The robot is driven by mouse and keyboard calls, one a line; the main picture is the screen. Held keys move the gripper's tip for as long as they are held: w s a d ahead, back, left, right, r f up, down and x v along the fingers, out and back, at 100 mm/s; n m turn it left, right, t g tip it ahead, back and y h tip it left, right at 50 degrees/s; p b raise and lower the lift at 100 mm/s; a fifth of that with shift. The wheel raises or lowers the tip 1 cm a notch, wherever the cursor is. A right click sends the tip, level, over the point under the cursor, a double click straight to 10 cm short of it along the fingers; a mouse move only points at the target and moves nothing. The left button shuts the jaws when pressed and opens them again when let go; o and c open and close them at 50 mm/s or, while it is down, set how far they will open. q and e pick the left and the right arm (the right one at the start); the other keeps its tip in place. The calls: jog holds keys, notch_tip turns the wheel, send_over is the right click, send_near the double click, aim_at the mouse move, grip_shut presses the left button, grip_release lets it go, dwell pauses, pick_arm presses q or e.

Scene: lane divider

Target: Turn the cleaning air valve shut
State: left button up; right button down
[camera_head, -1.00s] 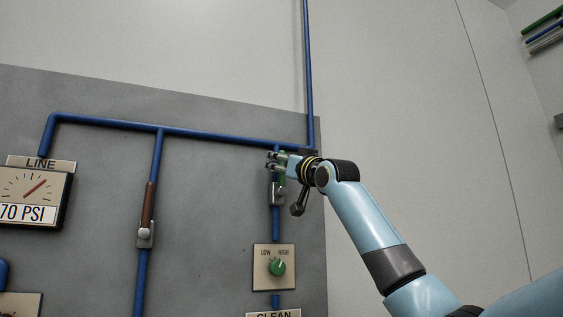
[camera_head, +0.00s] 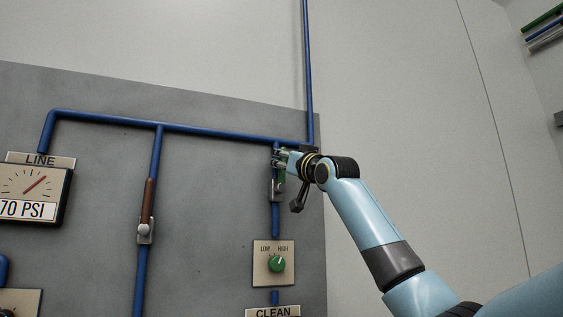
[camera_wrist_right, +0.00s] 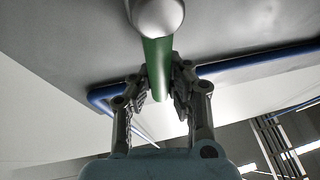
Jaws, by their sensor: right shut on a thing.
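The cleaning air valve (camera_head: 275,190) sits on the blue vertical pipe above the CLEAN label (camera_head: 272,312). Its green handle points up along the pipe, largely hidden behind my right gripper (camera_head: 281,159) in the head view. In the right wrist view the green handle (camera_wrist_right: 156,52) runs from a round grey hub (camera_wrist_right: 158,14) down between the fingers. My right gripper (camera_wrist_right: 162,84) is shut on this handle, one finger on each side. My left gripper is not in view.
A second valve with a brown handle (camera_head: 148,203) is on the pipe to the left. A LOW/HIGH knob plate (camera_head: 273,263) is below the cleaning valve. A LINE gauge (camera_head: 28,194) reads 70 PSI at the far left.

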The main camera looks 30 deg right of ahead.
jog(key=shift+d+f+m+h+b, duration=0.2)
jog(key=shift+d+m+h+b, duration=0.15)
jog(key=shift+m+b, duration=0.35)
jog(key=shift+s+d+f+m+g+h+b, duration=0.25)
jog(key=shift+d+f+m+g+h+b, duration=1.15)
jog(key=shift+m+b, duration=1.95)
jog(key=shift+s+d+f+m+g+h+b, duration=0.3)
jog(key=shift+d+f+m+g+h+b, duration=0.55)
jog(key=shift+m+h+b, duration=2.5)
jog(key=shift+s+d+f+m+g+h+b, duration=0.25)
jog(key=shift+d+f+m+g+b, duration=0.95)
jog(key=shift+m, duration=4)
jog(key=shift+a+f+t+b, duration=0.1)
jog(key=shift+a+t+b, duration=0.2)
jog(key=shift+b, duration=0.15)
jog(key=shift+w+f, duration=0.1)
jog(key=shift+f, duration=0.05)
jog(key=c, duration=1.2)
grip_release()
jog(key=shift+s, duration=0.2)
jog(key=v, duration=1.1)
jog(key=shift+s+a, duration=0.3)
